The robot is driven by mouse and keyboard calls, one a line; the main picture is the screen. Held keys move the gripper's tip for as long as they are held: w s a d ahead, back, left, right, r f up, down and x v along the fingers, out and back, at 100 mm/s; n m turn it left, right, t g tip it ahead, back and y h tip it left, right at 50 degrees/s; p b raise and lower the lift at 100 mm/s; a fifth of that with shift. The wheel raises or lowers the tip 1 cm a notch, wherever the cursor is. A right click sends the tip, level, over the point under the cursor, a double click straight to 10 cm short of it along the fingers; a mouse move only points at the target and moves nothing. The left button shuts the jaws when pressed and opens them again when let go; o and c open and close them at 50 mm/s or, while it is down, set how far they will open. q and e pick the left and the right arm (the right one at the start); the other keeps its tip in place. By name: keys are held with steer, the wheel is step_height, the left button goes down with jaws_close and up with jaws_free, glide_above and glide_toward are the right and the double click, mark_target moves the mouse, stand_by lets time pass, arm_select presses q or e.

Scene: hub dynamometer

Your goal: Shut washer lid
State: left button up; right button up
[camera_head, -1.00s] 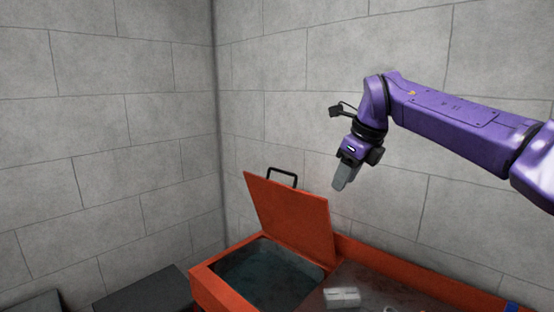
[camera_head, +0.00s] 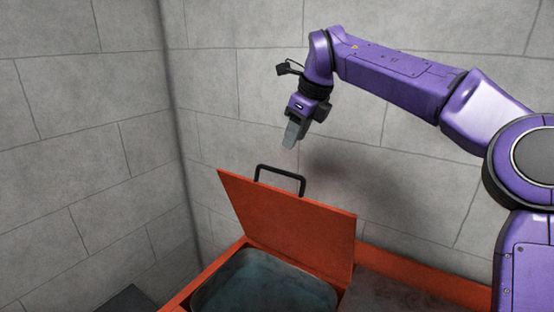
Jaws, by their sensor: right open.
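The washer lid (camera_head: 290,222) is an orange-red panel standing raised, leaning back towards the wall. A black handle (camera_head: 281,178) rises from its top edge. The washer (camera_head: 215,268) is orange-red with an open, dark grey-blue basin (camera_head: 262,285) below the lid. My right gripper (camera_head: 290,146) is above the lid's handle, apart from it and pointing down. It is open with nothing visible in it; its two fingers overlap from this angle. My left gripper is not in view.
Grey block walls (camera_head: 80,120) meet in a corner behind and left of the washer. A dark flat work surface (camera_head: 395,298) with an orange rim (camera_head: 425,275) lies right of the basin. A dark object (camera_head: 130,300) sits low at the left.

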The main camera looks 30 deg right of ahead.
mark_target(285, 172)
steer(key=p+x, duration=0.2)
steer(key=x, duration=0.7)
steer(key=shift+s+d+f, duration=0.1)
steer(key=shift+w+f, duration=0.25)
steer(key=shift+f, duration=0.2)
steer(key=shift+s+r, duration=0.1)
steer(key=shift+s, duration=0.05)
jaws_close()
